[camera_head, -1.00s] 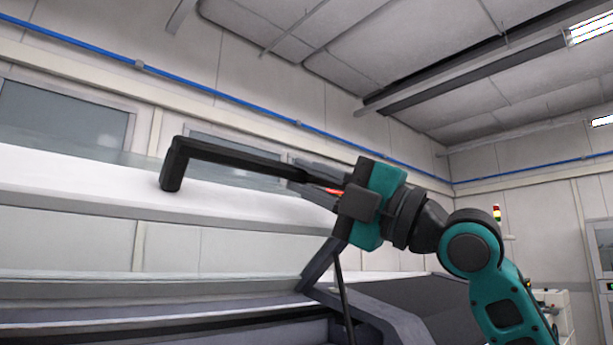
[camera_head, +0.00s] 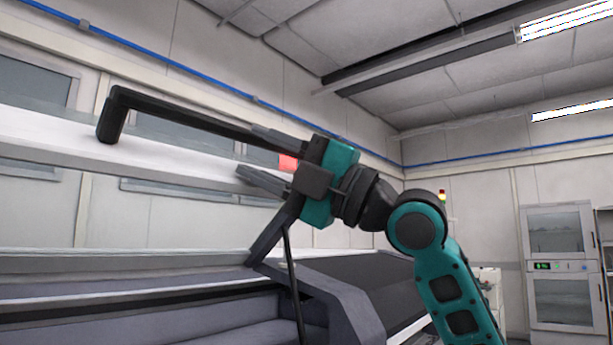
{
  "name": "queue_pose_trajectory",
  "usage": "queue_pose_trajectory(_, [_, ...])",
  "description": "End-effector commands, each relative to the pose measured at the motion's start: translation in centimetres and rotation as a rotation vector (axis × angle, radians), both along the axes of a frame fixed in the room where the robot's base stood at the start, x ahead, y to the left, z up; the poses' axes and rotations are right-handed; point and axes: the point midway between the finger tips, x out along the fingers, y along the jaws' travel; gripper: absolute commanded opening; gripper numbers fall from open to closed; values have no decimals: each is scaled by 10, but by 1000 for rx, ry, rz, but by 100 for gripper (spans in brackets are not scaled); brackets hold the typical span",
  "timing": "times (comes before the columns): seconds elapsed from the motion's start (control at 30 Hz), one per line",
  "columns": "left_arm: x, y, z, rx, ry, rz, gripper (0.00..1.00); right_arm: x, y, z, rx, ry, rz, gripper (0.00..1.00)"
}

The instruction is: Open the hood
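The hood (camera_head: 165,162) is a long pale panel with a glassy upper strip, and it stands raised above the machine body (camera_head: 345,300). Its black bar handle (camera_head: 180,117) runs along the front, with a bent left end. My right gripper (camera_head: 245,152) is at the handle's right end with its two grey fingers spread apart. The upper finger overlaps the bar in the picture; I cannot tell whether it touches. A small red patch shows between the fingers. The hood's right end is partly hidden behind the gripper. My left gripper is out of view.
A dark strut (camera_head: 292,265) stands below the gripper, beside the machine's angled side frame. A white cabinet (camera_head: 560,270) with glass doors stands at the far right by the wall. A signal light (camera_head: 442,195) shows behind my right arm.

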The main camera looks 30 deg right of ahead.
Motion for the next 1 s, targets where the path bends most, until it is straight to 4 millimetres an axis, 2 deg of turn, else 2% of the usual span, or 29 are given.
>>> queue_pose_trajectory(0.33, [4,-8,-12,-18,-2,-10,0,-45,-47,-37,-3,4,-6,43])
queue_pose_trajectory(0.5, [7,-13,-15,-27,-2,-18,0,-64,-65,-48,0,2,-2,43])
queue_pose_trajectory(0.7, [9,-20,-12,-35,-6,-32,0,-74,-73,-51,-1,1,0,43])
queue_pose_trajectory(1.0, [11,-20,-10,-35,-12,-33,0,-75,-74,-50,0,0,1,43])
